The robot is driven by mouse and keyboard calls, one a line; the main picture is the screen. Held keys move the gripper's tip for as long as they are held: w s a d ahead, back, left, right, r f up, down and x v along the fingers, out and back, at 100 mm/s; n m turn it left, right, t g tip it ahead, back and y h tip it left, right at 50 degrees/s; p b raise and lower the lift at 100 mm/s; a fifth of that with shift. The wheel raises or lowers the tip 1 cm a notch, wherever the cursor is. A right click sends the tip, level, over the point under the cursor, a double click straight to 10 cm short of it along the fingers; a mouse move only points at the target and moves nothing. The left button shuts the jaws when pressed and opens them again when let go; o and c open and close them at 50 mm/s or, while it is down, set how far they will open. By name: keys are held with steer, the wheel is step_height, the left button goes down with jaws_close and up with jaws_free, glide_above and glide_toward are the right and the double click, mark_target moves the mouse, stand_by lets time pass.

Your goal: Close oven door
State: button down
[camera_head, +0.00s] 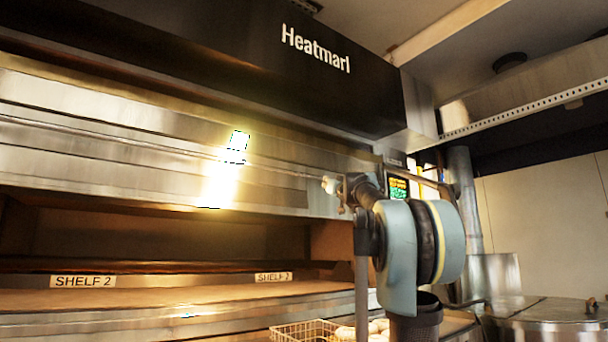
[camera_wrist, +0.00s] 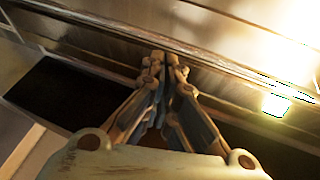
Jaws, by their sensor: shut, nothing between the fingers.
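The oven (camera_head: 200,66) is a wide steel and black deck oven marked "Heatmarl". A long brushed-steel panel (camera_head: 90,150), which looks like its door, sits above an open, dark compartment (camera_head: 150,233). A thin horizontal bar (camera_head: 110,137) runs along the panel. My gripper (camera_head: 334,185) is at the right end of this bar in the head view, partly hidden by my arm. In the wrist view, my gripper (camera_wrist: 164,62) is shut and empty, with its fingertips at the steel panel (camera_wrist: 120,30) and bar. I cannot tell whether they touch.
The shelf ledge below bears "SHELF 2" labels (camera_head: 83,281). A wire basket (camera_head: 300,332) with pale round items stands at the lower front. A lit control screen (camera_head: 398,188) is behind my arm. Steel kettle lids (camera_head: 545,310) are at right. Bright glare hides part of the panel.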

steer(key=a+r+n+g+y, duration=0.1)
steer(key=a+r+n+y, duration=0.3)
steer(key=r+y, duration=0.25)
steer(key=s+r+x, duration=0.1)
steer(key=x, duration=0.9)
steer(key=shift+w+a+f, duration=0.1)
steer(key=shift+w+f, duration=0.1)
steer(key=shift+f, duration=0.5)
steer(key=shift+w+f, duration=0.15)
steer(key=shift+f, duration=0.6)
steer(key=shift+w+a+f, duration=0.1)
steer(key=shift+w+f, duration=0.1)
steer(key=shift+f, duration=0.5)
